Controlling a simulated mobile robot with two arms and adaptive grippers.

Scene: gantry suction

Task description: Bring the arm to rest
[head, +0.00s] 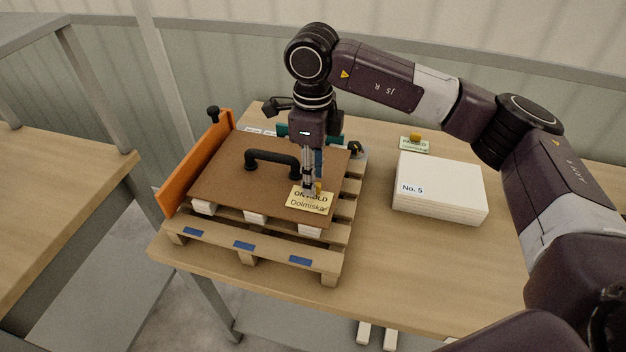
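My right arm comes in from the right and bends down over the table. My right gripper (312,185) points down over a brown board (225,185) with a black handle (272,158). Its fingertips are close together at a yellow "ON HOLD" card (311,201) that lies on the board. My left gripper is not in view.
The board lies on a wooden pallet (240,245) beside an orange panel (196,165). A white stack marked "No. 5" (440,185) and a "PASSED" card (413,146) are on the table (420,265) to the right. Another table (60,185) stands at left. The table's front right is clear.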

